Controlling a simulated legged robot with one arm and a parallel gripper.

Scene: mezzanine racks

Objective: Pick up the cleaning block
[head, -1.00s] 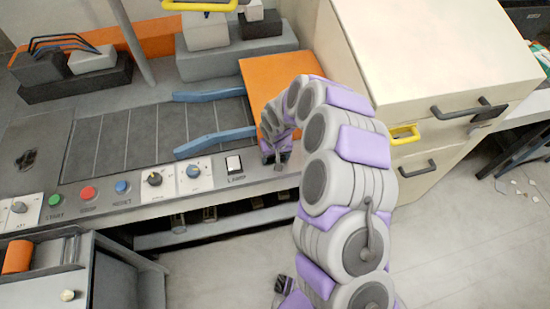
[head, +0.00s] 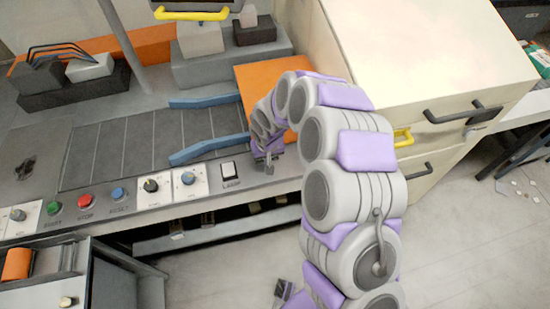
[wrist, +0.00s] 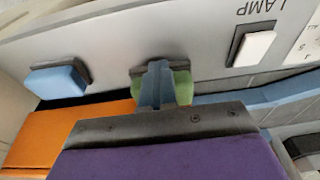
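My gripper (head: 268,165) hangs at the front edge of the control panel, right of the lamp switch, in the head view. In the wrist view, its blue-grey fingers (wrist: 157,86) appear close together and overlap a green block (wrist: 183,86) with a dark backing. Contact and finger gap are unclear. A blue block (wrist: 57,81) with a dark backing lies left of the fingers. Which of these is the cleaning block is unclear. Both are hidden behind my arm in the head view.
The lamp switch (head: 228,168) is close to the gripper's left. Blue rails (head: 208,148) flank a grey belt (head: 140,145), with an orange panel (head: 250,85) behind. A cream cabinet (head: 420,55) with handles stands right.

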